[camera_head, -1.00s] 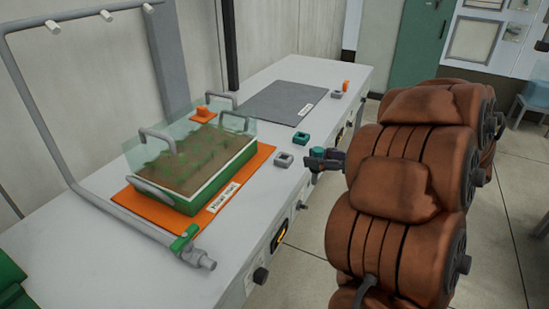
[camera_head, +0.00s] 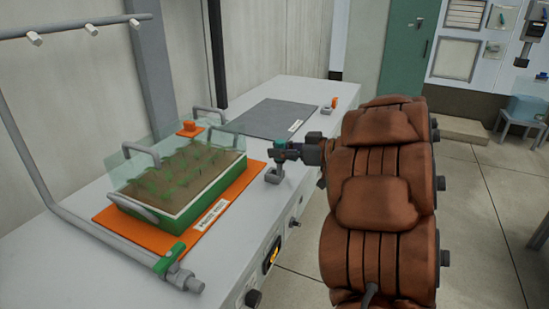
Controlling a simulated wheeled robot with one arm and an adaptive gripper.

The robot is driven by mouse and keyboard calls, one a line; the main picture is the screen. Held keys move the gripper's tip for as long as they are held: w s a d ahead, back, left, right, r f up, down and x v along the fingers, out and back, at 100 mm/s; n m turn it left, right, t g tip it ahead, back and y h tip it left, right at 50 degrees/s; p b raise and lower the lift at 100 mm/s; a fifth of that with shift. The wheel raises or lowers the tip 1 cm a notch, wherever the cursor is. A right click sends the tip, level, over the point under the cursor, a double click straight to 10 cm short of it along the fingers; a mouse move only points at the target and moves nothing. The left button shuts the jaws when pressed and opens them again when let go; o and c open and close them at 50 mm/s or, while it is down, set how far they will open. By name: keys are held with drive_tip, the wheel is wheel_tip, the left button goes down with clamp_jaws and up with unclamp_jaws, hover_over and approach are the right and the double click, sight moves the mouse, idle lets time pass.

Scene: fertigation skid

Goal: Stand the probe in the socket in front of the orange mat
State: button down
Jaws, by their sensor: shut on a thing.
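My gripper (camera_head: 287,151) is above the bench's front edge, at the right of the orange mat (camera_head: 120,228). It is shut on the probe (camera_head: 280,146), a small thing with a teal part, mostly hidden by the fingers. The grey socket (camera_head: 272,177) is a small square block on the bench beside the mat's right edge. The gripper and probe are just above and behind this socket in the picture. I cannot tell whether the probe's lower end is inside it. A teal block near the gripper is largely hidden behind it.
A green planter tray (camera_head: 186,211) with soil, seedlings and clear panels stands on the orange mat. A grey mat (camera_head: 262,117) lies farther back, with a grey block (camera_head: 327,110) and an orange piece (camera_head: 334,101) near it. A grey pipe with a green valve handle (camera_head: 168,261) runs at front left.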

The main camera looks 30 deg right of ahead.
drive_tip(key=shift+w+d+f+b, duration=0.25)
drive_tip(key=shift+w+f+b, duration=0.05)
drive_tip(key=shift+w+f, duration=0.65)
drive_tip(key=shift+w+d+f+b, duration=0.2)
drive_tip(key=shift+w+f+b, duration=0.1)
drive_tip(key=shift+w+f, duration=0.65)
drive_tip(key=shift+f, duration=0.1)
drive_tip(key=c, duration=0.9)
unclamp_jaws()
drive_tip(key=shift+c, duration=0.2)
drive_tip(key=p+v, duration=0.1)
drive_tip(key=v, duration=1.1)
drive_tip(key=shift+w, duration=0.1)
